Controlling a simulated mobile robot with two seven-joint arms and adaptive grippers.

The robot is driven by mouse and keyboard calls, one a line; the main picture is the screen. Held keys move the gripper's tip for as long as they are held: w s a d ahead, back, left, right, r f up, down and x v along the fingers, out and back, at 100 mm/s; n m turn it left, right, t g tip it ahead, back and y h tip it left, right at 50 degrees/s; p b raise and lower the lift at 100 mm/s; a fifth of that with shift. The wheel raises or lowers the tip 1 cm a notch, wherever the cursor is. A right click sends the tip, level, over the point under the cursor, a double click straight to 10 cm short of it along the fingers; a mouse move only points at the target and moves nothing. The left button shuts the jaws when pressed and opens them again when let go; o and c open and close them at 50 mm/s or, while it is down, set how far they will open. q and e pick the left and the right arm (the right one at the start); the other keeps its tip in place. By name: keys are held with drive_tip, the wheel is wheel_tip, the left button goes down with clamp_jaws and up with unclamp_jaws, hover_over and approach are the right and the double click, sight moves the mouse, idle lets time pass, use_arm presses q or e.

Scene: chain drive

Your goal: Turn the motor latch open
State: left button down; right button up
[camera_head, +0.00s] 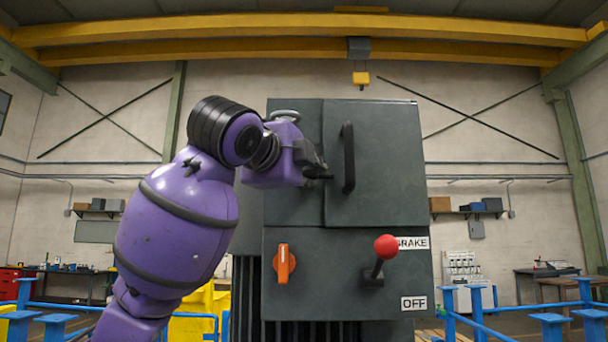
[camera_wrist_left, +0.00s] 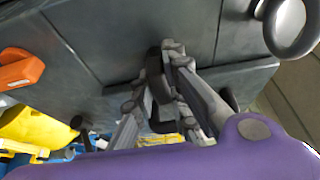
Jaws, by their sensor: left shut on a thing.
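My left gripper (camera_head: 316,173) reaches in from the left against the dark grey cabinet front, at the vertical seam beside the right-hand door. In the left wrist view the gripper (camera_wrist_left: 172,92) has its fingers shut on a short black bar (camera_wrist_left: 154,80), apparently the motor latch. The bar lies across the seam, and the fingers hide part of it. In the head view the gripper mostly covers the latch, so its exact angle is unclear. My right gripper is not in view.
A black door handle (camera_head: 348,158) stands just right of the gripper. Below are an orange knob (camera_head: 284,263) and a red-balled lever (camera_head: 385,247) beside BRAKE and OFF labels. A silver ring (camera_wrist_left: 290,25) sits near the gripper. Blue railings (camera_head: 478,318) flank the cabinet.

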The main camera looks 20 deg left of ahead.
use_arm(q)
drive_tip(key=shift+n, duration=0.3)
drive_tip(key=n+t, duration=0.1)
drive_tip(key=n, duration=0.3)
drive_tip(key=shift+f+t, duration=0.1)
drive_tip(key=shift+t, duration=0.3)
drive_tip(key=n+y, duration=0.1)
drive_tip(key=n, duration=0.1)
drive_tip(key=n+t, duration=0.1)
drive_tip(key=n, duration=0.2)
drive_tip(key=shift+y, duration=0.4)
drive_tip(key=n+y, duration=0.1)
drive_tip(key=n, duration=0.2)
drive_tip(key=n+t+y, duration=0.1)
drive_tip(key=n, duration=0.2)
drive_tip(key=shift+w+d+n+y, duration=0.1)
drive_tip(key=shift+n+y, duration=0.2)
drive_tip(key=shift+y, duration=0.1)
drive_tip(key=shift+n+y, duration=0.75)
drive_tip(key=shift+n, duration=0.7)
drive_tip(key=shift+n+y, duration=0.75)
drive_tip(key=shift+n, duration=1)
drive_tip(key=c, duration=1.7)
unclamp_jaws()
